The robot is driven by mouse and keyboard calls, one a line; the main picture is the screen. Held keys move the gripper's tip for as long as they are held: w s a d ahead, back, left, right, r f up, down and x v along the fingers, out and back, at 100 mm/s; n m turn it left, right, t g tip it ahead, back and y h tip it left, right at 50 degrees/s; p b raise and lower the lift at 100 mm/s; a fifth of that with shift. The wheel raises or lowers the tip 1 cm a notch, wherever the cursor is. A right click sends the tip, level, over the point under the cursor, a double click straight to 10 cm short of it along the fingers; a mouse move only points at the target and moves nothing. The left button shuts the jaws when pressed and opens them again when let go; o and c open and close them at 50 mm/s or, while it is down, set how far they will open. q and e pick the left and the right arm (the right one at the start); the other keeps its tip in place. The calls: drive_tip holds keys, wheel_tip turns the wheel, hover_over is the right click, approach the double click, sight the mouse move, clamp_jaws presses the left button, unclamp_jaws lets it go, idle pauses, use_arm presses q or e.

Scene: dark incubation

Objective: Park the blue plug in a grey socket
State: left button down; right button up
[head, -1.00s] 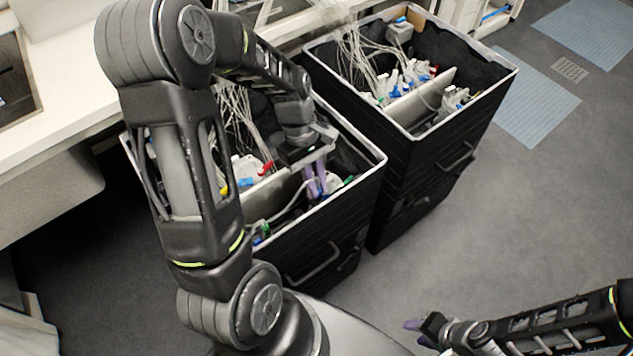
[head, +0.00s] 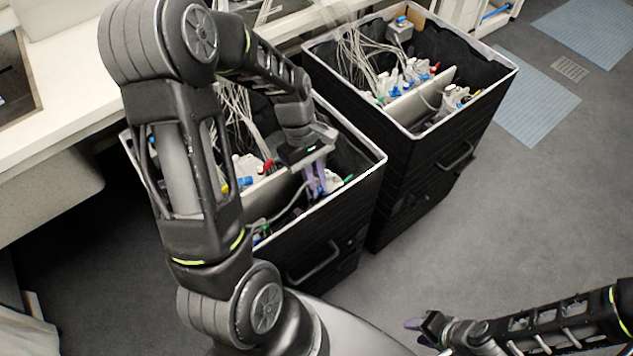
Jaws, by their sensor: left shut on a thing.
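My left gripper (head: 316,182), with purple fingers, reaches down into the near black bin (head: 318,250), right of its light divider (head: 266,192). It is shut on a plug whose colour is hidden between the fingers. A grey cable (head: 288,210) runs along the bin floor towards it. Small blue parts show left of the divider (head: 245,183) and at the bin's front corner (head: 265,231). I cannot make out which are plugs or grey sockets. My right gripper (head: 416,325) hangs over the floor at lower right, away from the bins; its jaw opening is unclear.
A second black bin (head: 425,165) stands behind to the right, with a divider, coloured connectors and a grey box (head: 400,30). White cables (head: 345,45) hang into it. A white bench (head: 70,110) is at left.

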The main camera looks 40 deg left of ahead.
use_arm(q)
drive_tip(key=shift+f+b, duration=0.4)
drive_tip(key=shift+f, duration=0.2)
drive_tip(key=c, duration=1.4)
unclamp_jaws()
drive_tip(key=shift+o, duration=0.2)
drive_tip(key=v, duration=0.7)
drive_tip(key=shift+a+r, duration=0.15)
drive_tip(key=shift+r, duration=0.2)
